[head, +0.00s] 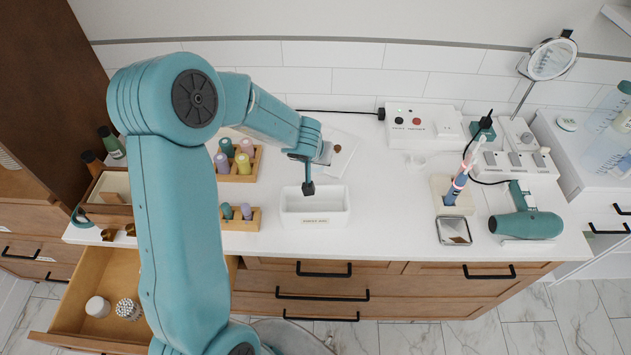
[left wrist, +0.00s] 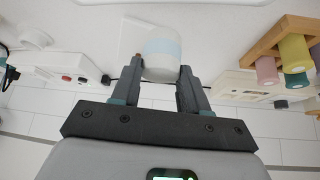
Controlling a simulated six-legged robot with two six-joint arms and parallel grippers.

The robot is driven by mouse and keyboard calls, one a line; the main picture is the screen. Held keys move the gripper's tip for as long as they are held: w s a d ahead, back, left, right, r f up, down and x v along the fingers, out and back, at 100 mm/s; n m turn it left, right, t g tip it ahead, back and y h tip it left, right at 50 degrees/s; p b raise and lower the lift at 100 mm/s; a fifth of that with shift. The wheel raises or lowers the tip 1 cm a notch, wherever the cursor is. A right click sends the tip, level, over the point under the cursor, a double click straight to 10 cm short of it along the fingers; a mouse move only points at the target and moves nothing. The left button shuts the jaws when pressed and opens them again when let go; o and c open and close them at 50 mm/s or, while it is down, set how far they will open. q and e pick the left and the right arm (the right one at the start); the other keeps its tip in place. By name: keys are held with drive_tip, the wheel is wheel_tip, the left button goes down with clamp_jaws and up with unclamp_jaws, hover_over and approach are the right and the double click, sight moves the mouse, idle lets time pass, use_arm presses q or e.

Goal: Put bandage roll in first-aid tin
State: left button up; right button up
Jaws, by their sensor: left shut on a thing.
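My left gripper (head: 320,168) is over the white counter, beside the back edge of a white open box (head: 316,219). In the left wrist view, its two fingers (left wrist: 162,72) are shut on a short white cylinder with a pale blue band, which looks like the bandage roll (left wrist: 162,48). The roll is largely hidden by the gripper in the head view. The white box has a label on its front, too small to read, and looks empty; I cannot tell whether it is the first-aid tin. My right gripper is not in view.
Wooden racks with coloured bottles (head: 240,162) stand left of the box. An open drawer (head: 68,305) juts out at lower left.

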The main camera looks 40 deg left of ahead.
sight(314, 173)
use_arm(q)
wheel_tip(314, 173, down, 3)
drive_tip(key=shift+w+a+b, duration=0.1)
drive_tip(key=shift+a+b, duration=0.05)
drive_tip(key=shift+b, duration=0.45)
wheel_tip(314, 173, down, 4)
drive_tip(key=b, duration=0.3)
drive_tip(key=shift+r, duration=0.25)
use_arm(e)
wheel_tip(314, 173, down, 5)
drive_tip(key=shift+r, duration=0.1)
use_arm(q)
drive_tip(key=o, duration=1)
drive_tip(key=shift+f, duration=0.2)
drive_tip(key=shift+o, duration=0.2)
